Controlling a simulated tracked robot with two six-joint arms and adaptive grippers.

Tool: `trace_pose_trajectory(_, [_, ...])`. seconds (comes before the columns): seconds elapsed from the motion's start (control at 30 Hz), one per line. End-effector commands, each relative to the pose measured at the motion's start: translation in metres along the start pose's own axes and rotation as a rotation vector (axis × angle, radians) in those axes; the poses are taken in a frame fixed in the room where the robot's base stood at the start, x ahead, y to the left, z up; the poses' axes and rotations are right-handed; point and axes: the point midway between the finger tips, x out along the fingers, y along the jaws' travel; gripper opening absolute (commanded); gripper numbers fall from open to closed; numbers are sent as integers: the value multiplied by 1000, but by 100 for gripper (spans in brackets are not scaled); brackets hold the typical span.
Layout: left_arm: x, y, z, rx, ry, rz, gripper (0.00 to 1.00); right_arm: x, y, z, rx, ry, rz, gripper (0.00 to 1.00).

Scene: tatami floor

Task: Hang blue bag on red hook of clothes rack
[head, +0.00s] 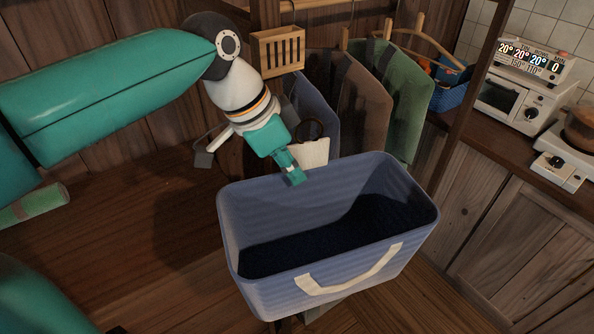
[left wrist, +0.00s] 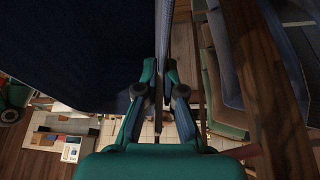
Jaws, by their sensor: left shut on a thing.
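The blue bag (head: 335,285) is a large open tub-like bag with a cream handle (head: 350,275) on its near side. My left gripper (head: 294,178) is shut on the bag's far rim; in the left wrist view its fingers (left wrist: 160,88) pinch the thin bag wall (left wrist: 162,35). The bag hangs from it above the wooden floor, its opening facing up. Behind the bag are hung garments, blue, brown (head: 362,110) and green (head: 408,105), with wooden hangers. I cannot make out the red hook clearly in the head view. My right gripper is not in view.
A wooden post (head: 478,75) stands right of the garments, and a slatted wooden box (head: 279,52) hangs at their left. A counter at the right holds a white toaster oven (head: 512,100) and a scale-like appliance (head: 560,165). The floor (head: 130,250) at left is mostly clear.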

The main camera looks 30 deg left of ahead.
Motion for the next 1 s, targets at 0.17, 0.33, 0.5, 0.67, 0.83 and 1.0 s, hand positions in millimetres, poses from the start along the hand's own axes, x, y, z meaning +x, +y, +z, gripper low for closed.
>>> trace_pose_trajectory(0.17, [-1, -11, 3, -2, 1, -2, 0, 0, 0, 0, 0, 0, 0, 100])
trace_pose_trajectory(0.33, [-1, -21, 5, -2, 1, 0, 0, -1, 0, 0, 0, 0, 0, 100])
trace_pose_trajectory(0.5, [-1, -31, 8, -2, 1, -1, 0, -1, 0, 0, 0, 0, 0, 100])
trace_pose_trajectory(0.67, [-2, -40, 10, -1, 0, -1, 0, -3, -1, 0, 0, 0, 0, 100])
trace_pose_trajectory(0.83, [-3, -50, 13, -1, 0, 0, 0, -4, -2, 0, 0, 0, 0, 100])
trace_pose_trajectory(1.0, [1, -57, 16, 0, 0, 0, 0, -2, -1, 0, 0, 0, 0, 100])
